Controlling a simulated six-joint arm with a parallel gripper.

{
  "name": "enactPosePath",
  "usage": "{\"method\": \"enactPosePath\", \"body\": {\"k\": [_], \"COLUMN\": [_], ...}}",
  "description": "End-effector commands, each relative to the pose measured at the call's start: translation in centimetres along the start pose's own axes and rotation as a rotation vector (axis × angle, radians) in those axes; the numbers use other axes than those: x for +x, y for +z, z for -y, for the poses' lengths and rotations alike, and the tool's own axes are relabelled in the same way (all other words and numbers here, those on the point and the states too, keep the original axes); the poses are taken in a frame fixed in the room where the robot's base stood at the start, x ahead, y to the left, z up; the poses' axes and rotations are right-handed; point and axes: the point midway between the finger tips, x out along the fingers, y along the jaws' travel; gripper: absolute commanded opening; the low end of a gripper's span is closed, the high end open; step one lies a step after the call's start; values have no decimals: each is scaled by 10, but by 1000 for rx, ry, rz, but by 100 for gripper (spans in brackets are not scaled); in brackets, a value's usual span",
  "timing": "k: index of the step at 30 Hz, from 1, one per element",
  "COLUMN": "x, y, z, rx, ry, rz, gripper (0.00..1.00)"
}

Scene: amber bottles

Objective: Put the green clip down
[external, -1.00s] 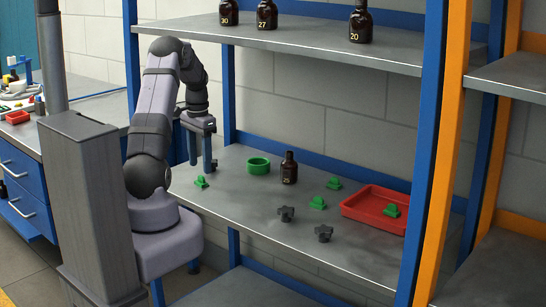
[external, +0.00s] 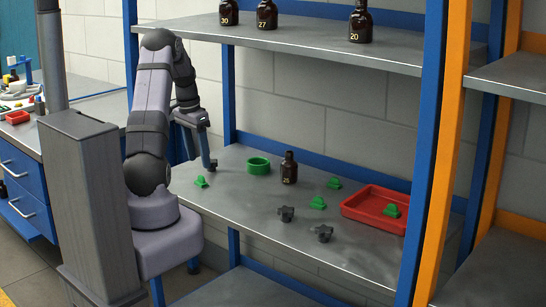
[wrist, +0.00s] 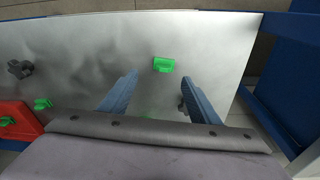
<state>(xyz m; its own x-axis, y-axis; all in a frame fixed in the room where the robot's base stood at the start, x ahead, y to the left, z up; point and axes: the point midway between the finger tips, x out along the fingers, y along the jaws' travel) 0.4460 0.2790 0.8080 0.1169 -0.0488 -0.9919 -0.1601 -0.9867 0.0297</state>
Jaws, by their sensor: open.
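My gripper (external: 211,165) is open and empty above the left end of the grey shelf (external: 250,207). In the wrist view its two fingers (wrist: 160,95) are wide apart. A green clip (external: 201,182) stands on the shelf below and left of the fingertips. A green clip (wrist: 164,65) shows beyond the fingers in the wrist view, apart from them. Two more green clips (external: 334,183) (external: 318,202) stand near the shelf's middle. Another green clip (external: 394,211) is in the red tray (external: 362,215). Which clip the task means cannot be told.
A green ring (external: 258,165) and an amber bottle (external: 289,168) stand right of my gripper. Two black knobs (external: 286,214) (external: 324,233) lie toward the front edge. An upper shelf (external: 290,39) carries more bottles. A blue post (external: 424,150) stands at the right.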

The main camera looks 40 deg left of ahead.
Motion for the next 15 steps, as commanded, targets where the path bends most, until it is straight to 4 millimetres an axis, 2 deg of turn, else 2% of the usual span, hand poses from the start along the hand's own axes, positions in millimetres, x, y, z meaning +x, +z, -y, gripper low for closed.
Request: {"method": "enactPosePath", "body": {"k": [6,15], "x": [-4,3], "y": [15,18], "z": [7,9], "rx": [-12,-13], "ry": [-19,-33], "rz": [-145,-177], "gripper": [56,56]}}
